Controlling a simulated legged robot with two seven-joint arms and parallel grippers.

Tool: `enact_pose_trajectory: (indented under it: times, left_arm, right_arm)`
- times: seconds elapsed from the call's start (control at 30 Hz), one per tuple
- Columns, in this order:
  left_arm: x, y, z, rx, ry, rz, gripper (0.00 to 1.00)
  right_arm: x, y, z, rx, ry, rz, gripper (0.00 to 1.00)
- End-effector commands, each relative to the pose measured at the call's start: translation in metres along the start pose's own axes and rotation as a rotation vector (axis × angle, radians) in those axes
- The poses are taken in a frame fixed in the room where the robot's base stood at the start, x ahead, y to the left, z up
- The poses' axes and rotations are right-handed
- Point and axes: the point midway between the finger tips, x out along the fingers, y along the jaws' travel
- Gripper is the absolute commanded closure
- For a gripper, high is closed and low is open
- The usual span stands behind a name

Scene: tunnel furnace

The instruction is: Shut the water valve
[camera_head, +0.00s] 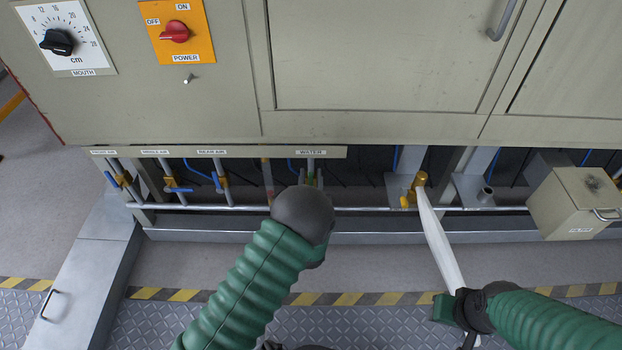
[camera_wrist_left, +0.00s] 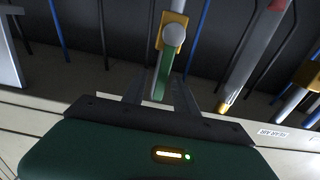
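The water valve (camera_head: 311,174) is on the pipe below the WATER label in the head view, partly hidden by my left wrist. In the left wrist view the valve (camera_wrist_left: 173,35) has a yellow body and a round grey cap. Its green handle (camera_wrist_left: 161,86) runs along the pipe toward my left gripper (camera_wrist_left: 159,92). The two grey fingers are apart, one on each side of the handle's end; I cannot tell whether they touch it. My right gripper (camera_head: 456,309) is at the lower right in the head view, away from the valve; its fingers are not clear.
Blue-handled air valves (camera_head: 178,187) stand on pipes to the left. A red-and-grey pipe (camera_wrist_left: 247,55) is beside the water valve. A yellow fitting (camera_head: 419,184), a beige box (camera_head: 578,203) and a low rail (camera_head: 370,237) are nearby. The panel (camera_head: 370,60) overhangs the pipes.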

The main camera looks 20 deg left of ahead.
Motion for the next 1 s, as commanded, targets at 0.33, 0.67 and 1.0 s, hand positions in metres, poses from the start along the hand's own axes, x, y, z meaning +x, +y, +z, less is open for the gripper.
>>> enact_pose_trajectory:
  times: [0.33, 0.67, 1.0]
  left_arm:
    - [-0.0006, 0.0002, 0.0, 0.0, 0.0, 0.0, 0.98]
    - [-0.0009, 0.0004, 0.0004, 0.0, -0.001, 0.001, 1.0]
    - [-0.0011, 0.0005, 0.0007, 0.0, -0.001, 0.001, 1.0]
  right_arm:
    - [-0.0003, 0.0, -0.0001, 0.0, 0.0, 0.0, 0.64]
    - [-0.0003, 0.0, -0.0001, 0.0, 0.0, 0.0, 0.64]
    - [-0.0002, 0.0, -0.0001, 0.0, 0.0, 0.0, 0.64]
